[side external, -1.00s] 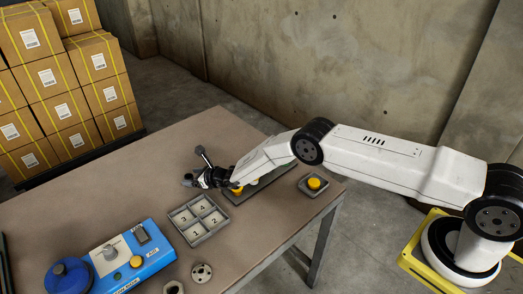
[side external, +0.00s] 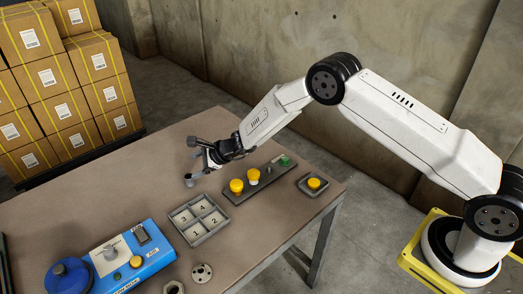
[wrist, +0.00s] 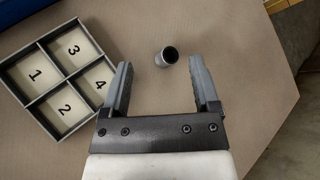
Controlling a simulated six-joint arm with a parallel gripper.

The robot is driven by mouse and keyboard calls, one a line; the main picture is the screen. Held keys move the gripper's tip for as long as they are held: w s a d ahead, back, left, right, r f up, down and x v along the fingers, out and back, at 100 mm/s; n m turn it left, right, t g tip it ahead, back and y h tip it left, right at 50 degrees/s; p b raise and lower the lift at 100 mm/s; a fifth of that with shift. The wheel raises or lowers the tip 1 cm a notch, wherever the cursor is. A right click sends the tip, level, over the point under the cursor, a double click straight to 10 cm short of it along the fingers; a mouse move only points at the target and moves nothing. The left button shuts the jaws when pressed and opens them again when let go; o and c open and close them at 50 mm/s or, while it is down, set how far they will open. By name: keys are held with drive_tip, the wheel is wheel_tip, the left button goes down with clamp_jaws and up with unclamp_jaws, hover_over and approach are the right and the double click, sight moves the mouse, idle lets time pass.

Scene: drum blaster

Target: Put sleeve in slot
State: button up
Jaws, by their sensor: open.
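The sleeve, a small grey hollow cylinder, stands upright on the table; in the wrist view it (wrist: 167,57) lies between and just beyond the fingertips. In the side external view, what looks like the sleeve (side external: 191,181) is below the fingers. My gripper (side external: 200,157) is open and empty, tilted down above the table; the wrist view shows its fingers (wrist: 160,70) wide apart. The slot tray (side external: 199,219) is grey with compartments numbered 1 to 4, all empty. In the wrist view the tray (wrist: 36,100) is left of the fingers.
A long panel (side external: 225,197) with yellow knobs and a green part lies right of the tray. A single yellow button box (side external: 314,184) is beyond it. A blue device (side external: 128,262) stands at front left, with a round grey part (side external: 202,274) nearby. The table's back left is clear.

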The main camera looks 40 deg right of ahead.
drive_tip(key=s+d+r+n+g+h, duration=0.2)
drive_tip(key=s+d+r+n, duration=0.2)
drive_tip(key=s+n, duration=0.3)
drive_tip(key=s+d+r+n+g+h, duration=0.2)
drive_tip(key=s+d+r+n, duration=0.3)
drive_tip(key=s, duration=1.2)
drive_tip(key=s+d+r+n+g+h, duration=0.2)
drive_tip(key=s+d+r+n, duration=0.2)
drive_tip(key=s+n, duration=0.6)
drive_tip(key=shift+s+d+r+h, duration=0.3)
drive_tip(key=shift+s+d+r, duration=0.1)
drive_tip(key=shift+s+d, duration=0.7)
drive_tip(key=shift+o, duration=0.5)
drive_tip(key=shift+w, duration=0.15)
